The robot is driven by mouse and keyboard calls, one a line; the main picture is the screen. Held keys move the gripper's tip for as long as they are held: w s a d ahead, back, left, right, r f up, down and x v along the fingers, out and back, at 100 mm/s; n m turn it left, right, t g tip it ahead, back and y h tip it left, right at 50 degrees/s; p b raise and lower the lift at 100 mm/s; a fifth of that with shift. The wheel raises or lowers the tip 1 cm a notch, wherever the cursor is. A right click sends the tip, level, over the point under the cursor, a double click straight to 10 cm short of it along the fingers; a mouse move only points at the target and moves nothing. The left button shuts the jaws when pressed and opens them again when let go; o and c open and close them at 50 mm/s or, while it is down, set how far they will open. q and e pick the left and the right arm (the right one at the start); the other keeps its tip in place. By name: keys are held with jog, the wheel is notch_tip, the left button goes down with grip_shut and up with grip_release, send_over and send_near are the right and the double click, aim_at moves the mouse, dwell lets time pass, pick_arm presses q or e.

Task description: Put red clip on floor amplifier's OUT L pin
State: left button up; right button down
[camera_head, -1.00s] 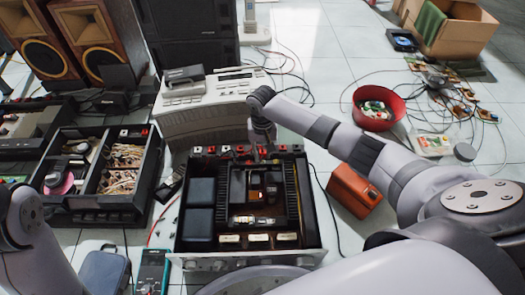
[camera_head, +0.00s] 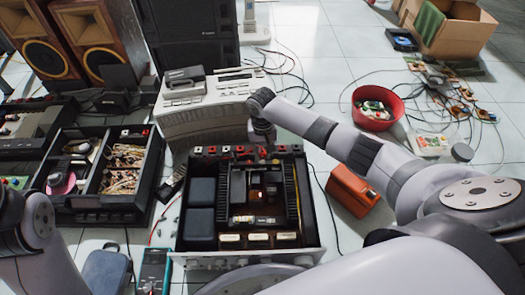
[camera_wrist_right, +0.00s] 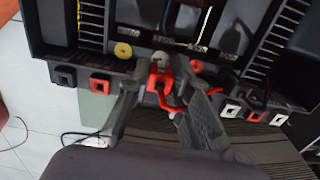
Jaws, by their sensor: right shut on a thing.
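The open amplifier (camera_head: 250,258) sits on the floor in the middle of the head view. A row of terminals runs along its far edge. In the right wrist view its edge (camera_wrist_right: 60,40) carries a yellow pin (camera_wrist_right: 123,50), a pale pin (camera_wrist_right: 160,57) and a red pin (camera_wrist_right: 196,67), with labels too small to read. My right gripper (camera_wrist_right: 165,88) is shut on the red clip (camera_wrist_right: 158,80). The clip is at the amplifier's edge close to the pale pin; I cannot tell whether they touch. In the head view the right gripper (camera_head: 264,142) is above that far edge. My left gripper is out of view.
A pale stereo unit (camera_head: 205,108) stands just behind the amplifier. Another open chassis (camera_head: 105,212) is on the left, an orange box (camera_head: 353,190) and a red bowl (camera_head: 377,108) on the right. Loose cables lie on the floor.

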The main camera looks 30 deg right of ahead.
jog(key=shift+f, duration=0.6)
dwell(0.9)
jog(key=c, duration=1.4)
grip_release()
jog(key=shift+f, duration=0.1)
jog(key=shift+o, duration=0.2)
notch_tip(320, 180, up, 12)
